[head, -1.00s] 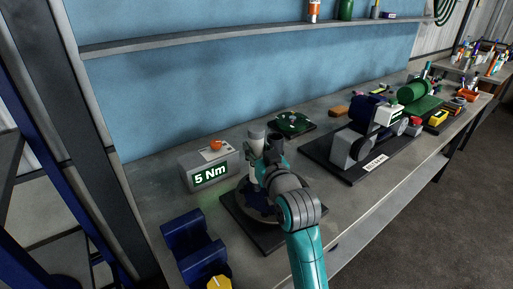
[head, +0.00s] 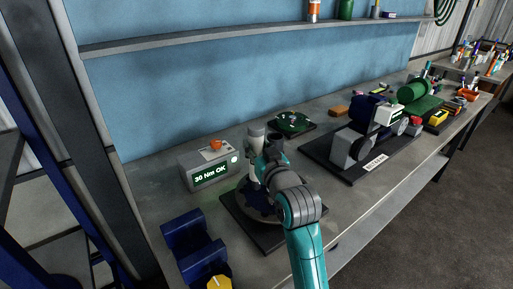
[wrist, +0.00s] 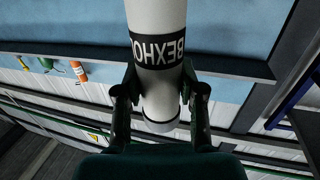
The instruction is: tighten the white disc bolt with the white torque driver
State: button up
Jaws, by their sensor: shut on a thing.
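The white torque driver (wrist: 157,100), with a black lettered band, is held between both fingers of my gripper (wrist: 160,82) in the wrist view. In the head view the driver (head: 256,133) stands roughly upright over the dark blue disc (head: 247,208), and my gripper (head: 266,158) is shut around it. The driver's lower end and the white disc bolt are hidden behind my arm, so I cannot see their contact. The grey torque display box (head: 208,168) reads "30 Nm OK".
A dark blue cradle (head: 189,238) with a yellow knob (head: 219,283) is at the front left. A green-topped plate (head: 293,123) lies behind my gripper. A motor assembly on a dark base (head: 364,172) stands right. Bench (head: 330,205) is bare between my arm and that base.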

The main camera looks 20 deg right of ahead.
aim_at(259, 134)
jog(key=shift+r, duration=2.2)
